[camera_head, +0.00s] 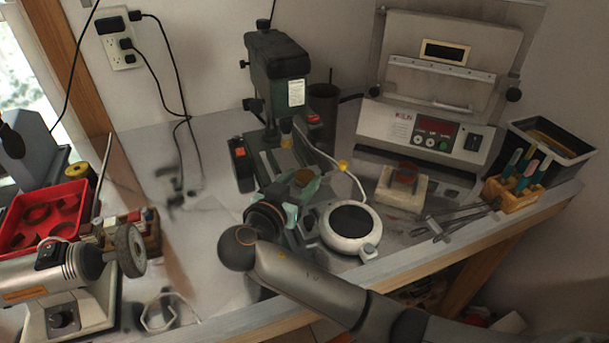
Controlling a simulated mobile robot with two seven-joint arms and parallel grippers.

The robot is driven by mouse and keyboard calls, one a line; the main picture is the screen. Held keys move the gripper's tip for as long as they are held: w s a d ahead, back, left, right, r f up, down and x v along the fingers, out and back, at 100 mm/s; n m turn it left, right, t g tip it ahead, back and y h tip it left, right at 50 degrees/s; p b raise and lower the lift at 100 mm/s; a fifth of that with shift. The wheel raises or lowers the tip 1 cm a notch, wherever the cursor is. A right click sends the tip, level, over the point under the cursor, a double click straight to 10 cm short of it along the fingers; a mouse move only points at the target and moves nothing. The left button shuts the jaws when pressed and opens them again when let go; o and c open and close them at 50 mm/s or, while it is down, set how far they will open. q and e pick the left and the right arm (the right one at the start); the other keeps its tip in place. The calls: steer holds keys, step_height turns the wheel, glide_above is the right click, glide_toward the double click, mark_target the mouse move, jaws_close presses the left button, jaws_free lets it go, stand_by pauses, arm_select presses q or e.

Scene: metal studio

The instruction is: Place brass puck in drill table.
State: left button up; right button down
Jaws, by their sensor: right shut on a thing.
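The green drill press (278,58) stands at the back middle, with its drill table (271,163) low under the chuck. My right arm comes in from the lower right, and its gripper (303,186) is just in front of the drill table. It is shut on a small brownish piece, which looks like the brass puck (303,177); the fingers and wrist hide much of it. From this angle I cannot tell whether the puck touches the table. My left gripper is not in view.
A round white device with a dark top (349,222) stands close right of my gripper. A pale block (402,187), pliers (455,222) and a wooden tool holder (513,193) are further right. A bench grinder (60,275) and red tray (42,215) are left. Bench left of the press is mostly clear.

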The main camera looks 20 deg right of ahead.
steer(key=shift+a+f, duration=0.1)
steer(key=shift+f, duration=0.05)
steer(key=c, duration=0.7)
jaws_free()
steer(key=shift+f, duration=0.1)
steer(key=o, duration=0.5)
steer(key=shift+c, duration=0.2)
steer(key=shift+r, duration=0.2)
